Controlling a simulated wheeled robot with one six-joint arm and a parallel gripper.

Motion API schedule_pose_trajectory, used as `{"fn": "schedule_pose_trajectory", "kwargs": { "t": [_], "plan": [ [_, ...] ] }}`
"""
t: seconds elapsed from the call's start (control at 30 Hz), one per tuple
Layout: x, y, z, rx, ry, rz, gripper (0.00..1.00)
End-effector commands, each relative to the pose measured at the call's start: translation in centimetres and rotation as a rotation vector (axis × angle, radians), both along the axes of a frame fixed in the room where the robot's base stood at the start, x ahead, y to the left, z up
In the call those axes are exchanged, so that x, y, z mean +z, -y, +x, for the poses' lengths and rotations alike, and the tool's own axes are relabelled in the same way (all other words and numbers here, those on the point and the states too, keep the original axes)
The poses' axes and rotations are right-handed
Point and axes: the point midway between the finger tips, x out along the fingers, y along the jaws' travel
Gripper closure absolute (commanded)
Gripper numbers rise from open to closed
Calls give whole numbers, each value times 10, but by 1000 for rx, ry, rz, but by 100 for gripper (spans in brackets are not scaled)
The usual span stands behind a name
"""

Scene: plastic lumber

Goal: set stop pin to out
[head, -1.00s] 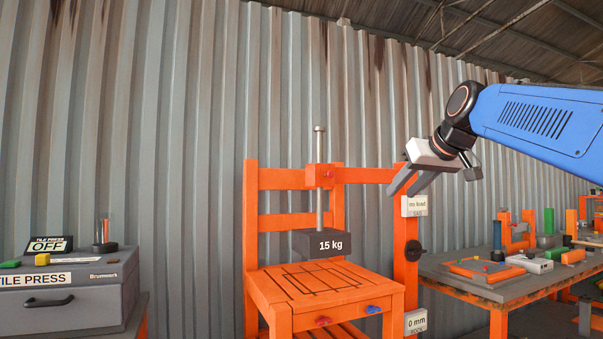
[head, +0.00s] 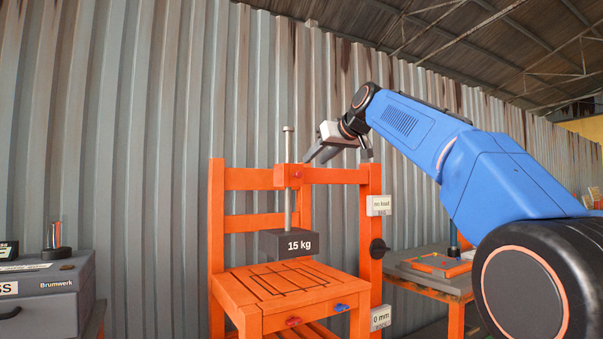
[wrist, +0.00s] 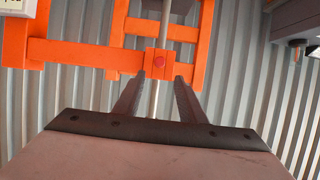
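A small red pin (head: 297,174) shows on the front of the orange guide block (head: 283,182); I take it to be the stop pin. A metal rod (head: 289,146) runs upright through the block down to a dark 15 kg weight (head: 284,244), held above the slatted chair seat. My gripper (head: 313,157) is close above and beside the block, tilted down. In the wrist view the red pin (wrist: 160,61) lies between and beyond the tips of my gripper (wrist: 160,77). The fingers are apart, with nothing between them. I cannot tell how far the pin sticks out.
The orange chair frame (head: 215,205) surrounds the weight. Its right post bears a black knob (head: 378,248) and labels. Red (head: 292,321) and blue (head: 341,307) knobs sit on the seat front. A grey tile press (head: 50,285) stands left; an orange-framed bench (head: 456,315) stands right.

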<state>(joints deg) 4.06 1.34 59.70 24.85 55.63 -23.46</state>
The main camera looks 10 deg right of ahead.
Motion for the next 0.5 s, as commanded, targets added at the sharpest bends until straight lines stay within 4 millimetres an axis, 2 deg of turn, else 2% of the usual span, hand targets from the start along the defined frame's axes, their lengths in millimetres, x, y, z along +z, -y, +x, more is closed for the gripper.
{"fn": "schedule_pose_trajectory", "kwargs": {
  "t": [0.2, 0.5],
  "plan": [
    [-17, -12, 36, 2, -2, 0, 63],
    [-34, -25, 75, 1, -2, 0, 63]
  ]
}}
